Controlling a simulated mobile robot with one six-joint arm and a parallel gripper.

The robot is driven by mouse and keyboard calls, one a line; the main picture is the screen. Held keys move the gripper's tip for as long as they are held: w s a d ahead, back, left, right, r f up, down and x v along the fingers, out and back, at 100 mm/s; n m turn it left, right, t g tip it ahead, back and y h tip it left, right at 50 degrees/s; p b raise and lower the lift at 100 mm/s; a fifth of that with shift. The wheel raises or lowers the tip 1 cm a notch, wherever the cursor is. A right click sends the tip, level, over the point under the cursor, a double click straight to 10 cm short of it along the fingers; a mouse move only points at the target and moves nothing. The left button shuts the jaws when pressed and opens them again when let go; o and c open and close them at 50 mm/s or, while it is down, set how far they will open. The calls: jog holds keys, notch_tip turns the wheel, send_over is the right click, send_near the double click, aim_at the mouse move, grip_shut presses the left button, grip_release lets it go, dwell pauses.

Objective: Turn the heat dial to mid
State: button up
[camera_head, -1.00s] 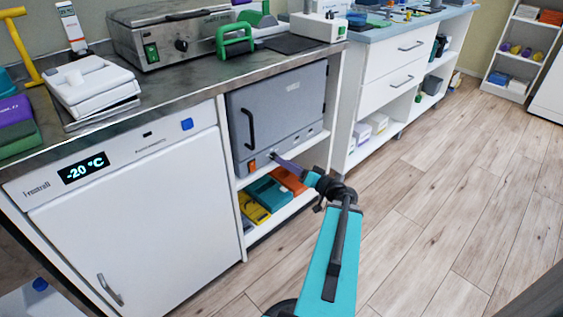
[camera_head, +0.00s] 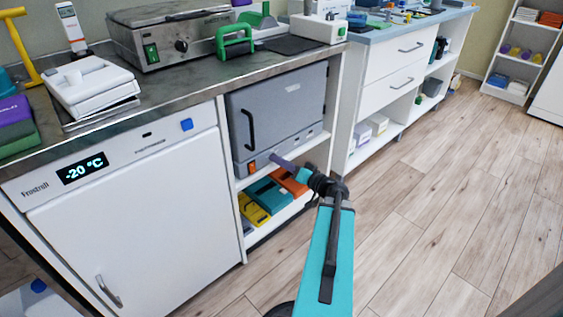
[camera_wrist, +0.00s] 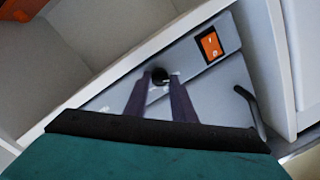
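The grey cabinet (camera_head: 285,105) with a dark handle stands on a shelf under the steel counter. In the wrist view its lower panel (camera_wrist: 205,85) carries a small round black dial (camera_wrist: 160,76) and an orange switch (camera_wrist: 210,45). My gripper (camera_wrist: 161,78) points at this panel, its two purple fingers apart, with the dial between the fingertips. I cannot tell whether the fingertips touch the dial. In the head view my gripper (camera_head: 274,158) reaches the panel's lower edge and hides the dial. The dial's pointer and markings are too small to read.
A white freezer (camera_head: 130,215) showing -20 °C stands to the left. Yellow, teal and orange boxes (camera_head: 268,194) lie on the shelf below the cabinet. White drawers (camera_head: 390,85) stand to the right. The wooden floor (camera_head: 450,200) is clear.

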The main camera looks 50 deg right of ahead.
jog(key=shift+d, duration=0.1)
jog(key=shift+m, duration=0.5)
jog(key=shift+f+m+t+h+p, duration=0.15)
jog(key=shift+m+t+h+p, duration=0.1)
jog(key=shift+m, duration=2.6)
jog(key=shift+f+m+t+h+p, duration=0.15)
jog(key=shift+m+h+p, duration=0.1)
jog(key=shift+m, duration=2.6)
jog(key=o, duration=1)
